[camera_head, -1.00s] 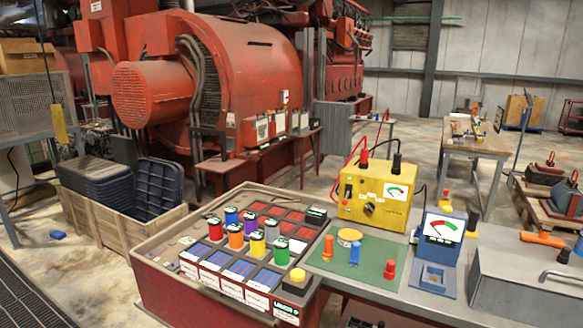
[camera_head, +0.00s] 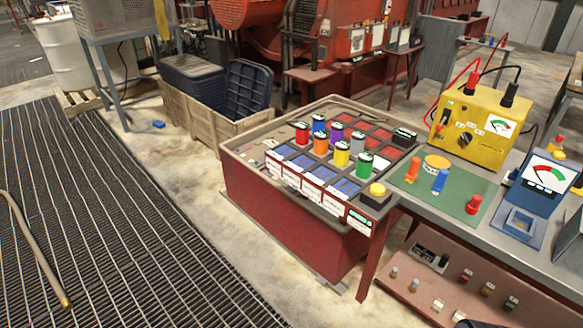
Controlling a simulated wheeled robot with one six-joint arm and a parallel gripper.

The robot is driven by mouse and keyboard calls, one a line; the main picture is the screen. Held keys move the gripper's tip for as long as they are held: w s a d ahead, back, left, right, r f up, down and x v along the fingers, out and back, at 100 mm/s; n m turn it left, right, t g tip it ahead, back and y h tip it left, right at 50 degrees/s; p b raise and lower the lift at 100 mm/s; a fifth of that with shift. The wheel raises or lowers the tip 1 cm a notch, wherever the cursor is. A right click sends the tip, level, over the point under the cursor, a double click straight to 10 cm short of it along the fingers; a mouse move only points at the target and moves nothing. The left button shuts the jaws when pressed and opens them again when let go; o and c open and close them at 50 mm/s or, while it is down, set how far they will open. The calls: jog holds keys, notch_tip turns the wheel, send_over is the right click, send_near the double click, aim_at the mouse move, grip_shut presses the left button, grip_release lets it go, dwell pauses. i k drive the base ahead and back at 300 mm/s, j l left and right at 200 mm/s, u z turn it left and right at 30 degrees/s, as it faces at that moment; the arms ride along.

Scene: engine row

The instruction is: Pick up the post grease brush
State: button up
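I cannot pick out a post grease brush for certain in this view. On the green mat (camera_head: 452,197) stand an orange piece (camera_head: 411,170), a blue piece (camera_head: 440,181), a red piece (camera_head: 473,204) and a round yellow-topped piece (camera_head: 436,163). A lower shelf (camera_head: 440,276) holds several small handled or capped items, too small to identify. A bent grey-brown rod with a brass-coloured tip (camera_head: 40,258) shows over the floor grating at the left. My gripper is not in view.
A red bench (camera_head: 290,222) carries several coloured cylinders and red and blue cells. A yellow meter box (camera_head: 470,125) and blue meter (camera_head: 543,185) stand on the grey bench at right. A wooden crate (camera_head: 192,118) stands behind. The floor grating (camera_head: 130,215) at left looks clear apart from the rod.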

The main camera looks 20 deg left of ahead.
aim_at(438, 186)
jog(key=i+z, duration=0.3)
jog(key=i, duration=0.2)
jog(key=i+j+z, duration=0.3)
jog(key=i, duration=0.15)
jog(key=i+j+z, duration=0.25)
jog(key=i, duration=0.2)
